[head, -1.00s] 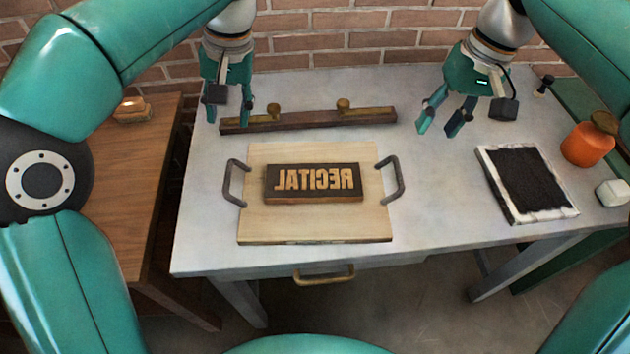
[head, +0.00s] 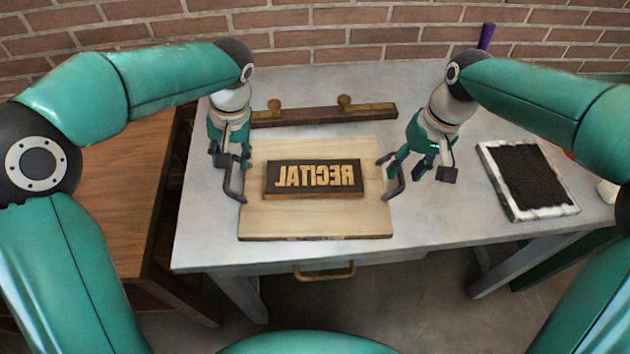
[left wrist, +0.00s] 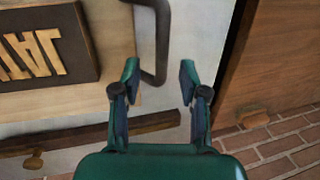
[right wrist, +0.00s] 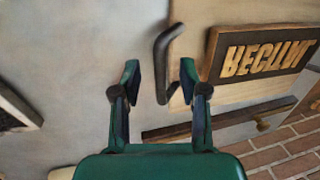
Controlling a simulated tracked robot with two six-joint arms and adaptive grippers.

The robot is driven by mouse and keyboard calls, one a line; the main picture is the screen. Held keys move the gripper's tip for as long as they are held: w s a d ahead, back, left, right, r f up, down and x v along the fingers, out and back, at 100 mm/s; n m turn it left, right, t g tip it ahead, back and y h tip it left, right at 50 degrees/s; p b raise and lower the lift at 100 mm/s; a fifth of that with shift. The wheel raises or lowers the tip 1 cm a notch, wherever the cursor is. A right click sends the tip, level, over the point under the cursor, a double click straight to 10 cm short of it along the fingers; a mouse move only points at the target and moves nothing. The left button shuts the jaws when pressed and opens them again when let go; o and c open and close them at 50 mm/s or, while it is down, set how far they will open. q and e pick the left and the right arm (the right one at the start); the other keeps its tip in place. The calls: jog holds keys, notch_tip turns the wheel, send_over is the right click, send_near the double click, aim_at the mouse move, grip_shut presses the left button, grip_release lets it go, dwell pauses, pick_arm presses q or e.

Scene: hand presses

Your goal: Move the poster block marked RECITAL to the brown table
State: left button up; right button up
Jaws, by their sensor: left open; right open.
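The RECITAL poster block (head: 312,179) is dark with raised pale mirrored letters. It lies on a pale wooden board (head: 318,222) with a grey handle at each side, on the grey table. My left gripper (head: 230,165) is open at the board's left handle (head: 236,185); in the left wrist view that handle (left wrist: 163,45) lies between the fingers' lines, nearer one finger. My right gripper (head: 405,172) is open at the right handle (head: 395,190); in the right wrist view the handle (right wrist: 160,60) shows between the fingers. Contact is unclear. The brown table (head: 120,190) stands at left.
A dark wooden bar (head: 325,114) with brass knobs lies behind the board. A white-framed black pad (head: 527,178) lies to the right on the grey table (head: 440,215). A brick wall stands behind. The brown table's visible top is clear, partly hidden by my left arm.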

aim_at(402, 175)
pick_arm(q)
jog(key=shift+x, duration=1.6)
pick_arm(e)
jog(key=shift+a+f, duration=0.15)
jog(key=shift+f, duration=0.65)
jog(key=shift+a+f, duration=0.1)
jog(key=shift+f, duration=0.65)
pick_arm(q)
grip_shut()
pick_arm(e)
grip_shut()
pick_arm(q)
jog(key=shift+w+r, duration=0.1)
pick_arm(e)
jog(key=shift+r, duration=0.1)
